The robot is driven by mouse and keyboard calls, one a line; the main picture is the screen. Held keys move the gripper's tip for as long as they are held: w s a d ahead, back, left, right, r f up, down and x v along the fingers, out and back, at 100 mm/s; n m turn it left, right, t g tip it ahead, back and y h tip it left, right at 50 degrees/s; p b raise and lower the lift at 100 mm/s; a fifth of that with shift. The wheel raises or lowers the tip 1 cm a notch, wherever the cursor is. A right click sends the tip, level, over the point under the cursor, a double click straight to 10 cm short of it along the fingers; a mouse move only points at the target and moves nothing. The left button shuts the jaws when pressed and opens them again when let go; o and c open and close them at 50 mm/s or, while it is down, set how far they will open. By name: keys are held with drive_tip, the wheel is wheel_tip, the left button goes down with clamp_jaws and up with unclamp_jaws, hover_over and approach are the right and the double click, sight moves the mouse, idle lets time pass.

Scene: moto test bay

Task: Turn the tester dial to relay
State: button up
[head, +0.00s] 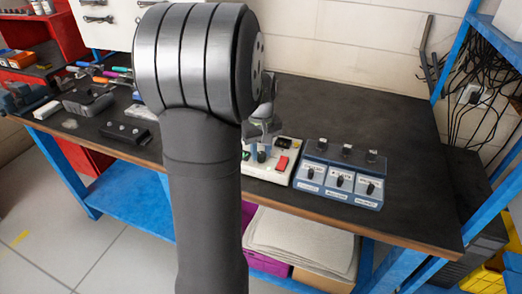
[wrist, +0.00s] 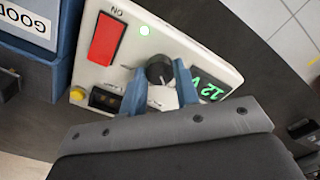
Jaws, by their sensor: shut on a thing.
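The tester (head: 288,152) is a cream-white box on the dark bench, partly hidden by my arm in the head view. The wrist view shows the tester (wrist: 128,20) close up. Its round black dial (wrist: 159,70) has a pale pointer mark, but I cannot read which setting it marks. My gripper (wrist: 160,69) has its two blue fingers on either side of the dial, shut on it.
A blue three-section box (head: 340,180) with labels stands right of the tester. A yellow button (wrist: 77,94) and a small dark window (wrist: 104,100) are on the tester's face. Tools and a black block (head: 125,133) lie at the left. The bench's right side is clear.

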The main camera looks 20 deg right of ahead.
drive_tip(key=m, duration=0.5)
drive_tip(key=shift+m, duration=2.4)
drive_tip(key=o, duration=1)
drive_tip(key=shift+c, duration=0.2)
